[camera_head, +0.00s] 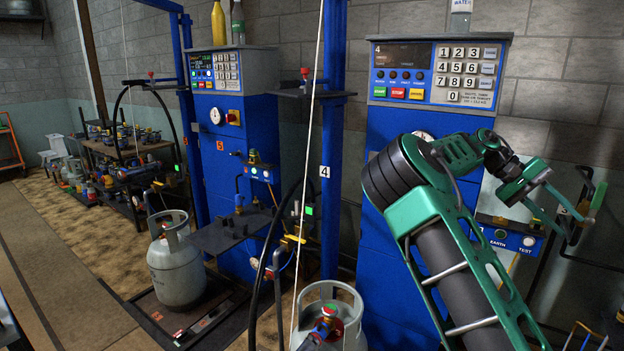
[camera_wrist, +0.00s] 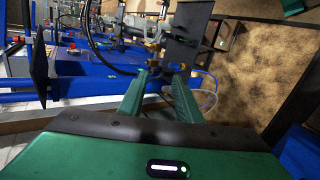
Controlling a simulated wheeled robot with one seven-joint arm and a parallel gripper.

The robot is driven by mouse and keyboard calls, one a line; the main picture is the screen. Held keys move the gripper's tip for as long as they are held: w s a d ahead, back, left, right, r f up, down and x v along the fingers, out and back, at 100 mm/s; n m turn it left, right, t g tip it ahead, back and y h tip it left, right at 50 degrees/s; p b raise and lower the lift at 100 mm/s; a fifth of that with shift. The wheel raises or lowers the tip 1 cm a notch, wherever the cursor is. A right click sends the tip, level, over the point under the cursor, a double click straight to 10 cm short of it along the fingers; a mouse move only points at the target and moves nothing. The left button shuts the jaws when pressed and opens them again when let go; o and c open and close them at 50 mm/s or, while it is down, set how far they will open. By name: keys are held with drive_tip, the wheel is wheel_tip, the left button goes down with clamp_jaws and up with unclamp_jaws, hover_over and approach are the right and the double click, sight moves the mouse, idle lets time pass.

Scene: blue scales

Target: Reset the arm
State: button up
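My green and black arm rises from the bottom right of the head view and bends over at the wrist. It stands in front of the right-hand blue scale (camera_head: 415,135), covering much of its lower front. My gripper (camera_head: 578,216) is at the right of that view, close to the scale's lower right side; whether it touches anything there cannot be told. In the wrist view my gripper (camera_wrist: 160,78) shows two green fingers spread apart with nothing held between them. Blue metalwork and hoses lie beyond the fingertips.
Another blue scale (camera_head: 228,120) stands left of centre. A grey gas cylinder (camera_head: 176,262) stands by it, and a second cylinder (camera_head: 345,303) is at bottom centre. A blue post (camera_head: 333,130) and black hoses stand between. A cluttered rack (camera_head: 115,165) is at left; the floor (camera_head: 50,240) there is clear.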

drive_tip(key=s+f+m+t+y, duration=0.1)
drive_tip(key=s+f+y, duration=0.25)
drive_tip(key=s, duration=0.45)
drive_tip(key=s+f+t+y, duration=0.1)
drive_tip(key=s+f+y, duration=0.2)
drive_tip(key=s+f, duration=0.35)
drive_tip(key=s+a+t+y, duration=0.2)
drive_tip(key=s+a+t, duration=0.2)
drive_tip(key=s+a, duration=1.4)
drive_tip(key=shift+a+n+t, duration=0.3)
drive_tip(key=shift+a+t, duration=0.1)
drive_tip(key=shift+a, duration=0.05)
